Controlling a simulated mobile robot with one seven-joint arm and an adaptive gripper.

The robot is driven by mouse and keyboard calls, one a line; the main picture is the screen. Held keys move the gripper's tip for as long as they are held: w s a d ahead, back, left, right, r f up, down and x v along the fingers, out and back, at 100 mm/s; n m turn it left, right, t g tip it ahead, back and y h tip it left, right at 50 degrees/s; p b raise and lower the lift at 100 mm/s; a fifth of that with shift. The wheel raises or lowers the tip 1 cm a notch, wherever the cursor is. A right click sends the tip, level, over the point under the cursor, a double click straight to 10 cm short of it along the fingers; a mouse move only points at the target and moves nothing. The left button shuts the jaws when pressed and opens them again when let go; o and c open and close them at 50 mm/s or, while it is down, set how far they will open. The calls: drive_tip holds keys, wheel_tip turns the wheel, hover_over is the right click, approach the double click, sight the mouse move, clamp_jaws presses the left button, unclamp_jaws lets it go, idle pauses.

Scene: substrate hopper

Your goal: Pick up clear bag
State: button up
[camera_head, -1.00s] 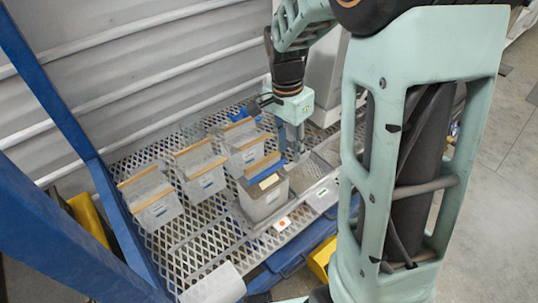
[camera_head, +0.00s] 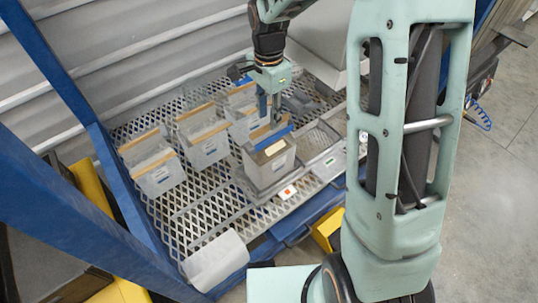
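Several clear, greyish bags with tan strips along their top edges stand upright on a metal mesh shelf (camera_head: 215,205). One bag (camera_head: 270,170) stands at the front right on a flat scale-like device, with a blue strip (camera_head: 274,138) and a pale label at its top. Others stand to the left (camera_head: 160,178), in the middle (camera_head: 208,150) and behind (camera_head: 242,126). My gripper (camera_head: 270,118) points down just above the back of the front-right bag's top, near the blue strip. Its fingers look close together; I cannot tell whether they touch the bag or grip anything.
A white roll or sheet (camera_head: 215,260) lies at the shelf's front edge. A small display (camera_head: 328,163) and an orange-marked button (camera_head: 287,192) sit beside the front-right bag. Blue frame posts (camera_head: 75,95) stand at the left. A corrugated wall rises behind.

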wheel_tip(320, 180, down, 4)
drive_tip(key=shift+w+d+f+b, duration=0.1)
drive_tip(key=shift+b, duration=0.3)
clamp_jaws()
drive_tip(key=shift+w, duration=0.1)
